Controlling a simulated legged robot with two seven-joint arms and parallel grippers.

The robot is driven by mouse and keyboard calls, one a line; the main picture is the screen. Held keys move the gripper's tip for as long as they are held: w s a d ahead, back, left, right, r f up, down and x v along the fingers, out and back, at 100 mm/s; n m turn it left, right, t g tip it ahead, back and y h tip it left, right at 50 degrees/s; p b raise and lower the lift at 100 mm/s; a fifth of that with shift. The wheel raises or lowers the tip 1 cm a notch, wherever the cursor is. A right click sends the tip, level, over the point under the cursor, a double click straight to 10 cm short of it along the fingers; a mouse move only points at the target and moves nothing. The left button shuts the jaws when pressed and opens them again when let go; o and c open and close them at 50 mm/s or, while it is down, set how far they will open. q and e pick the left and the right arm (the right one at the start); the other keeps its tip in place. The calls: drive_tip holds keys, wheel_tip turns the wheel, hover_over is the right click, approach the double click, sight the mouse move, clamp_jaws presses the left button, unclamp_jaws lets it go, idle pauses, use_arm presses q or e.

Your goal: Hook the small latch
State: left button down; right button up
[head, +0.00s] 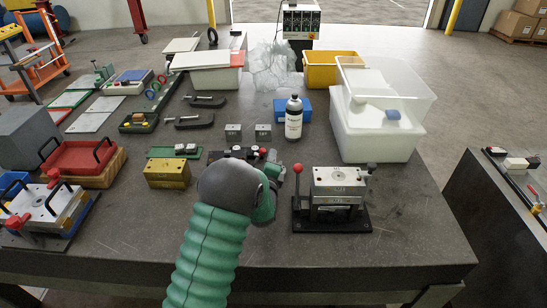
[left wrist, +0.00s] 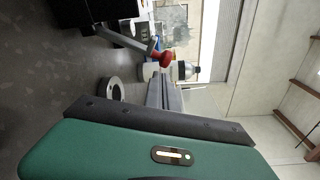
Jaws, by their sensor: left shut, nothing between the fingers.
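A mould base (head: 338,185) with a light metal top stands on a black plate on the table, right of my left gripper. A lever with a red ball knob (head: 298,169) rises at its left side. A small grey catch (head: 370,170) shows at its top right; I cannot tell if this is the small latch or whether it is hooked. My left gripper (head: 276,171) is shut and empty, left of and apart from the red knob. In the left wrist view, the red knob (left wrist: 166,58) on its grey lever is close to the shut fingers (left wrist: 164,88). My right gripper is out of view.
A white bottle (head: 294,120) and a blue box (head: 290,107) stand behind the gripper. A white bin (head: 375,135) is behind the mould base. A brass block (head: 167,174) is to the left. The table is clear in front of the mould base.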

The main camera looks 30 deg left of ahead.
sight(261, 150)
use_arm(q)
drive_tip(key=shift+s+a, duration=0.15)
drive_tip(key=shift+a, duration=0.2)
drive_tip(key=shift+s+a+r+n+b, duration=0.2)
drive_tip(key=shift+s+a+n+b, duration=0.05)
drive_tip(key=shift+a+n+b, duration=0.15)
drive_tip(key=shift+s+a+r+n+b, duration=0.25)
drive_tip(key=shift+s+r+n+b, duration=0.1)
drive_tip(key=shift+n+b, duration=0.45)
drive_tip(key=shift+s+a+r+n+t+b, duration=0.3)
drive_tip(key=shift+s+a+r+n+b, duration=0.15)
drive_tip(key=shift+n, duration=0.35)
drive_tip(key=shift+s+a+r+n+b, duration=0.15)
drive_tip(key=shift+s+a+n+b, duration=0.15)
drive_tip(key=shift+a, duration=0.15)
drive_tip(key=shift+s+a+r+n+b, duration=0.1)
drive_tip(key=shift+s+a+n+b, duration=0.15)
drive_tip(key=shift+a, duration=0.2)
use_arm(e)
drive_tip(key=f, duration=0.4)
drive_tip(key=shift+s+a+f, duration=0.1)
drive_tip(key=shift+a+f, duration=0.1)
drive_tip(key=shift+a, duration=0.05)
use_arm(q)
drive_tip(key=shift+w+r+y, duration=0.1)
drive_tip(key=shift+y, duration=0.2)
